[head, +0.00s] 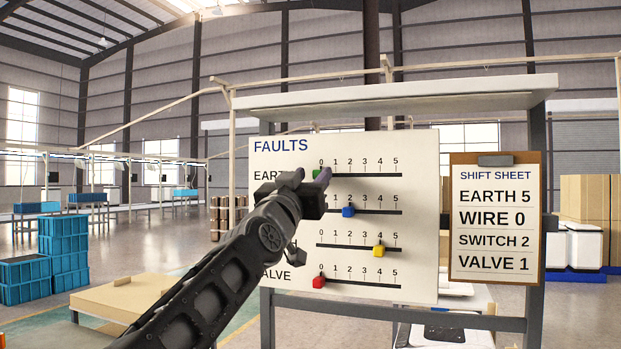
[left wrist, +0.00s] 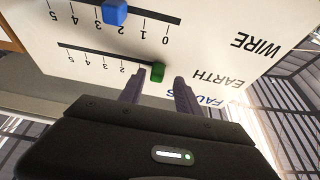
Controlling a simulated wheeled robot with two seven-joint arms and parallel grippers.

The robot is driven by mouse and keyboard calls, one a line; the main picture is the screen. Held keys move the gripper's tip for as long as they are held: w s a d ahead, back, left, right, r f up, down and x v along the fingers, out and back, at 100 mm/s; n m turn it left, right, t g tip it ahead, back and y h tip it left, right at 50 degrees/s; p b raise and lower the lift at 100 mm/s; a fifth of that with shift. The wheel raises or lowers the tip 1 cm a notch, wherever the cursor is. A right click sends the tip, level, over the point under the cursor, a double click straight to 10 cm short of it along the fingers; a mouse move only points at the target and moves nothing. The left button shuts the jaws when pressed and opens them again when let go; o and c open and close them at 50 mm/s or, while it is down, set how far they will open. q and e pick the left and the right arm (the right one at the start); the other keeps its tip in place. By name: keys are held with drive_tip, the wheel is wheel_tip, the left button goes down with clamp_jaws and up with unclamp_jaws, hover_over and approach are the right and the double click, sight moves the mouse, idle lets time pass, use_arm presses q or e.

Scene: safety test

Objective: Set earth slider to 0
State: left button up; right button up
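The white FAULTS board (head: 420,215) stands ahead with several horizontal slider tracks, each marked 0 to 5. The green EARTH slider (head: 317,174) is at the 0 end of the top track, partly hidden by my gripper. In the left wrist view the green slider (left wrist: 158,73) shows upside down at the track's end. My left gripper (head: 312,179) is at the board; its two fingers (left wrist: 160,90) are apart, one on each side of the slider, with gaps visible beside it. Whether the fingers touch the board is unclear. My right gripper is not in view.
Below are a blue slider (head: 348,212) near 2, a yellow slider (head: 379,251) near 4 and a red slider (head: 319,282) near 0. A clipboard (head: 496,270) to the right reads EARTH 5, WIRE 0, SWITCH 2, VALVE 1. A shelf (head: 400,97) overhangs the board.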

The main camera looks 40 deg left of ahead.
use_arm(q)
drive_tip(key=shift+f, duration=0.1)
drive_tip(key=shift+s+d+f, duration=0.1)
drive_tip(key=shift+s, duration=0.15)
drive_tip(key=b+v, duration=0.4)
drive_tip(key=v, duration=0.3)
drive_tip(key=shift+s, duration=0.1)
